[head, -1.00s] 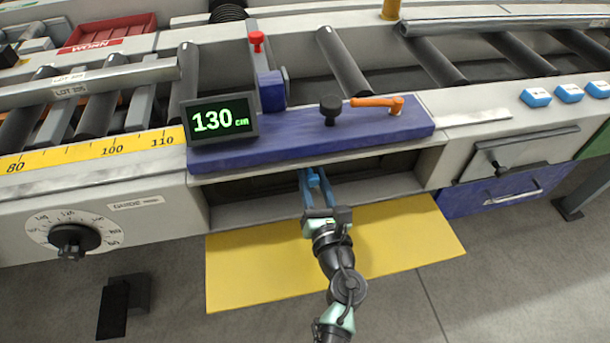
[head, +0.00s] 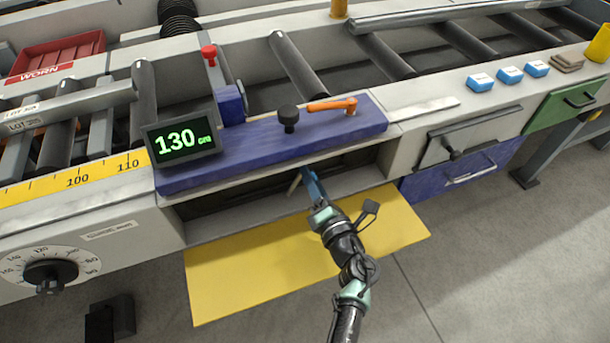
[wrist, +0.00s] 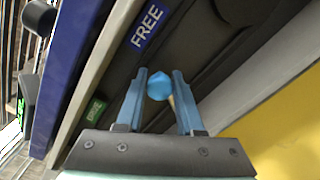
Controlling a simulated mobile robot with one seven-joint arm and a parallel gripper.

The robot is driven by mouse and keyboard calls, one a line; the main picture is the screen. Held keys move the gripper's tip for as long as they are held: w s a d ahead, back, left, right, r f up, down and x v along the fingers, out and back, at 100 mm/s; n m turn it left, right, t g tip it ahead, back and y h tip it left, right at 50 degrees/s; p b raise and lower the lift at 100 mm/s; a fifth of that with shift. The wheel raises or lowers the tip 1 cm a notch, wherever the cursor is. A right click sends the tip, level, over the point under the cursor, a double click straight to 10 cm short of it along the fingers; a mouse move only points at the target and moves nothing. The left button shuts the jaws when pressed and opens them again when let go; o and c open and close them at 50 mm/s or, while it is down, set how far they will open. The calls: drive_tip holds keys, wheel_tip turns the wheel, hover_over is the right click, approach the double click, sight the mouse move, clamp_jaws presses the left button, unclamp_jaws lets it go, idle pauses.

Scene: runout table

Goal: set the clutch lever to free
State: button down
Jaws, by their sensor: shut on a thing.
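The clutch lever shows its blue knob (wrist: 159,86) between my fingertips in the wrist view, with a small tan piece beside it. My gripper (wrist: 160,84) is shut on this knob. In the head view my gripper (head: 306,176) reaches into the dark recess under the blue panel, and the knob is hard to make out there. A blue FREE label (wrist: 147,26) is on the dark recess wall, beyond the fingertips. A small green label (wrist: 95,108) sits farther left on that wall, its text too small to read.
The blue panel (head: 240,158) overhangs the recess and carries an orange handle (head: 332,105), a black knob (head: 289,118) and a display (head: 182,141) reading 130 cm. A yellow mat (head: 255,277) lies on the floor below. A blue drawer (head: 462,171) is to the right.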

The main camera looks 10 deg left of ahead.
drive_tip(key=shift+d+f+m, duration=0.15)
drive_tip(key=shift+d+m, duration=0.05)
drive_tip(key=shift+m, duration=0.1)
drive_tip(key=c, duration=0.6)
unclamp_jaws()
drive_tip(key=shift+w, duration=0.1)
drive_tip(key=shift+o, duration=0.2)
drive_tip(key=p+v, duration=0.2)
drive_tip(key=v, duration=1.1)
